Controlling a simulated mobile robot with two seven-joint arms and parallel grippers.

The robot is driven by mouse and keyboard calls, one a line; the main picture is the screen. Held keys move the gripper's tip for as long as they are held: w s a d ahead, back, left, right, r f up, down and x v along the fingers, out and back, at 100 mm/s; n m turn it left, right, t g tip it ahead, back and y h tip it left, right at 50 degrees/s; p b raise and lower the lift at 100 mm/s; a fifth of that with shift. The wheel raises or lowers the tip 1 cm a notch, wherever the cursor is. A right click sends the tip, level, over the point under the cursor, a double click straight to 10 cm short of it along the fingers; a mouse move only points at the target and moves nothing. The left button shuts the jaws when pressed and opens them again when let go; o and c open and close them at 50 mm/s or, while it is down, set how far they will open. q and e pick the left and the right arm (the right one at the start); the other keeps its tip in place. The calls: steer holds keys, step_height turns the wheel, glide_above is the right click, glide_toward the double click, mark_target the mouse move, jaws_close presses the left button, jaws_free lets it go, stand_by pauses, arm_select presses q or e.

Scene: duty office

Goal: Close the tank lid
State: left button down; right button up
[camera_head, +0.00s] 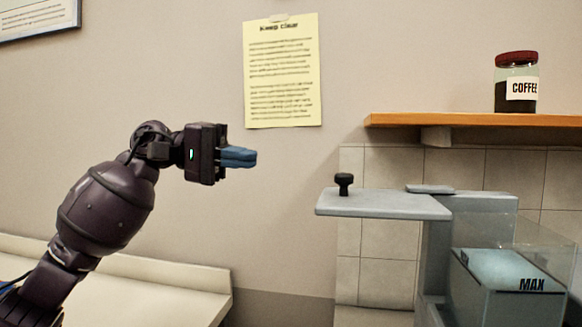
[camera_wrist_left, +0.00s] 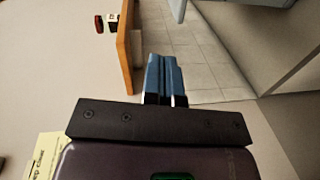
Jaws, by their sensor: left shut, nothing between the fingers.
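The tank lid (camera_head: 385,205) is a flat grey plate with a black knob (camera_head: 344,183) on top. It sticks out level to the left of the grey tank housing (camera_head: 480,203), away from the clear tank. The clear tank (camera_head: 510,285), marked MAX, holds pale blue water and its top is uncovered. My left gripper (camera_head: 240,157) has blue fingers, shut and empty. It is in the air left of the lid and a little higher than the knob, touching neither. The shut fingers also show in the left wrist view (camera_wrist_left: 162,75). My right gripper is out of view.
An orange wooden shelf (camera_head: 480,120) juts from the wall above the tank, with a coffee jar (camera_head: 516,82) on it. A yellow notice (camera_head: 282,72) hangs on the wall. A pale bench or ledge (camera_head: 130,285) is low at left. Free air lies between gripper and lid.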

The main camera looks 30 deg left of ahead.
arm_select(q)
steer(key=d+f+p, duration=0.1)
steer(key=d+f, duration=0.1)
steer(key=d, duration=1)
steer(key=shift+w+d+p, duration=0.3)
steer(key=shift+d, duration=0.1)
steer(key=shift+d+r, duration=0.1)
